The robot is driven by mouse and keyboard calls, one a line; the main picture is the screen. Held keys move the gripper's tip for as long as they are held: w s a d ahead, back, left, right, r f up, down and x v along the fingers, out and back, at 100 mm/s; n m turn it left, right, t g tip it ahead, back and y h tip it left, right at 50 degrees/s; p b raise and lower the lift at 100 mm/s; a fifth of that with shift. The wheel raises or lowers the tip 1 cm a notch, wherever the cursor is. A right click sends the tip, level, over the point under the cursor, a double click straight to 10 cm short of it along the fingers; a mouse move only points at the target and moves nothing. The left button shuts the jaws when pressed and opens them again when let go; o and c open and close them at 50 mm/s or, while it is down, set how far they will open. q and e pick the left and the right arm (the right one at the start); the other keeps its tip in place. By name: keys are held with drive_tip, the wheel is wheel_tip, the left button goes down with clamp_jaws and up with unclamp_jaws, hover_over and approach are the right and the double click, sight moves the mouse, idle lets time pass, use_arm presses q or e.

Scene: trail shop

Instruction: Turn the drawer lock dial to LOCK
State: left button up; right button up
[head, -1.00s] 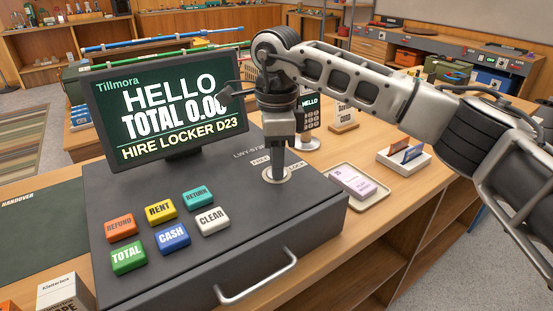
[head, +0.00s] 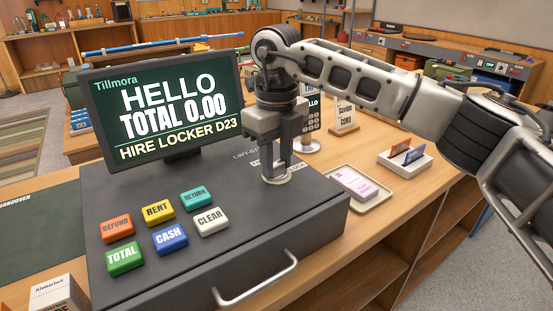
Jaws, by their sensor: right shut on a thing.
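The drawer lock dial sits on a pale round plate (head: 276,180) on top of the dark till (head: 240,235), right of the coloured keys. My right gripper (head: 276,172) points straight down over it and is shut on the dial. The fingers hide most of the dial, so I cannot read which way it points. The lettering beside the plate is mostly covered too. My left gripper is out of view.
The till screen (head: 170,108) stands close on the left of my right gripper. A card reader (head: 308,125), a small sign (head: 345,115), a tray with a pink booklet (head: 372,203) and a card holder (head: 404,163) stand to the right. The drawer handle (head: 255,280) faces front.

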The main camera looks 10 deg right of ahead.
drive_tip(key=shift+r+m, duration=0.1)
drive_tip(key=shift+m, duration=0.8)
drive_tip(key=o, duration=1)
